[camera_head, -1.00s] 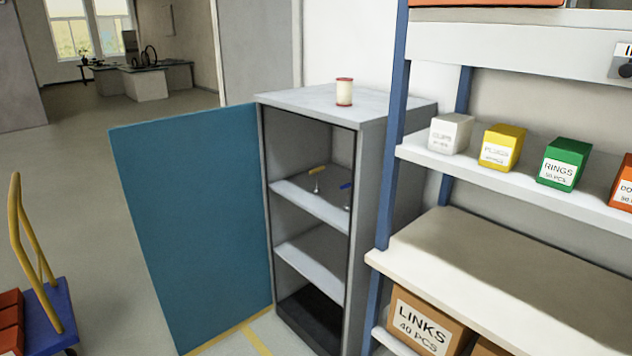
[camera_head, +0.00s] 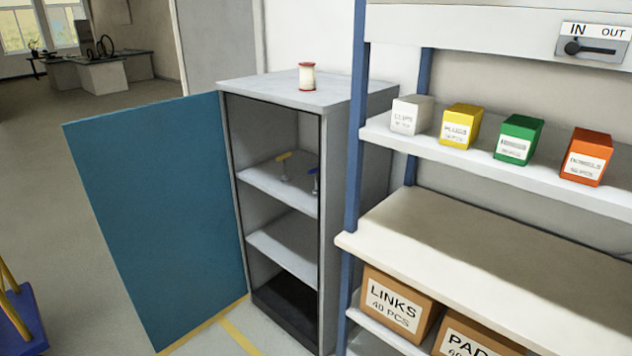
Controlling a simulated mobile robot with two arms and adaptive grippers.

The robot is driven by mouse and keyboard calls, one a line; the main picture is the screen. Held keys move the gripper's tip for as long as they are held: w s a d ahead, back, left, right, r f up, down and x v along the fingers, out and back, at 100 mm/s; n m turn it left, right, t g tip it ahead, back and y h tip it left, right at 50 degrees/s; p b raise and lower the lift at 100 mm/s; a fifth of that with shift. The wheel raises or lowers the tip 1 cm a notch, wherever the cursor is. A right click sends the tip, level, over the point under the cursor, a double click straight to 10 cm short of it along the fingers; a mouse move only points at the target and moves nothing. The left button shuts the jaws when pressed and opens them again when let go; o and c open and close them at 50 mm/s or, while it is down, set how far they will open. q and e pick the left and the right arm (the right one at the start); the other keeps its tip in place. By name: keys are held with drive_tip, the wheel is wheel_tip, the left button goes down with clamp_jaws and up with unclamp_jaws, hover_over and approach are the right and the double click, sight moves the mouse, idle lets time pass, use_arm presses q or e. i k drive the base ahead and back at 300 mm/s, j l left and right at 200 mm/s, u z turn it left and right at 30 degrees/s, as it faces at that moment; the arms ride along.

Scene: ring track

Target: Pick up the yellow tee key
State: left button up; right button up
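The yellow tee key (camera_head: 284,157) stands on the upper inner shelf of a grey cabinet (camera_head: 362,135), its yellow crossbar on top of a thin pale shaft. A blue tee key (camera_head: 314,174) stands to its right on the same shelf, partly hidden by the cabinet's right front edge. The cabinet's teal door (camera_head: 160,215) is swung open to the left. Neither of my grippers is in view.
A spool (camera_head: 306,77) stands on the cabinet top. A shelf rack with blue posts (camera_head: 355,130) stands at right, holding small labelled boxes and cartons (camera_head: 397,302). A blue cart (camera_head: 24,320) is at lower left. Open floor lies left of the door.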

sight(286, 176)
drive_tip(key=i+z, duration=0.2)
drive_tip(key=i, duration=0.35)
drive_tip(key=i+j+z, duration=0.15)
drive_tip(key=i, duration=0.35)
drive_tip(key=i+j+z, duration=0.2)
drive_tip(key=i, duration=0.35)
drive_tip(key=l, duration=0.1)
